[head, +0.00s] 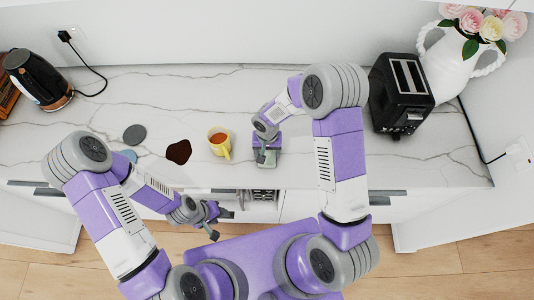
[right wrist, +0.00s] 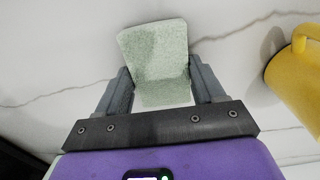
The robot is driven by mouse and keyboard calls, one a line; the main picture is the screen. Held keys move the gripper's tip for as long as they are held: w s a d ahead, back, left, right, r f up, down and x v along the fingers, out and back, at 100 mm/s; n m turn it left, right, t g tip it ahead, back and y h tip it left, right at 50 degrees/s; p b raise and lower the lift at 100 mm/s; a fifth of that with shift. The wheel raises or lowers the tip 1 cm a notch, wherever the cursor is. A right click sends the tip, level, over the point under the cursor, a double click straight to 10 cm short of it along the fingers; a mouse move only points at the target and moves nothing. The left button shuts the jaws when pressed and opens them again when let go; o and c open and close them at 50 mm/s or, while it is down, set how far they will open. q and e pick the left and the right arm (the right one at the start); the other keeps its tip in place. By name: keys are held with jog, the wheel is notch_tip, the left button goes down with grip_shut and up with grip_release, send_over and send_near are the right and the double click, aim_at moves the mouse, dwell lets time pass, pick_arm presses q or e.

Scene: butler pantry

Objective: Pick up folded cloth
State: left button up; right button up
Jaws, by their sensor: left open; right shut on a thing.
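The folded cloth (right wrist: 155,52) is pale green and shows between the two fingers in the right wrist view. My right gripper (right wrist: 160,92) is shut on it, with one finger at each side. In the head view my right gripper (head: 267,158) is at the front part of the counter, right of the yellow mug, and mostly hides the cloth. I cannot tell whether the cloth touches the counter. My left gripper (head: 212,220) is open and empty, low in front of the counter's edge.
A yellow mug (head: 226,153) of brown liquid stands close left of my right gripper. A dark brown spill (head: 178,152) and a grey disc (head: 134,134) lie further left. A black toaster (head: 402,95) and flower vase (head: 446,60) stand right, a kettle (head: 38,80) far left.

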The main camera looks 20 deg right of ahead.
aim_at(267, 153)
jog(key=shift+r, duration=5)
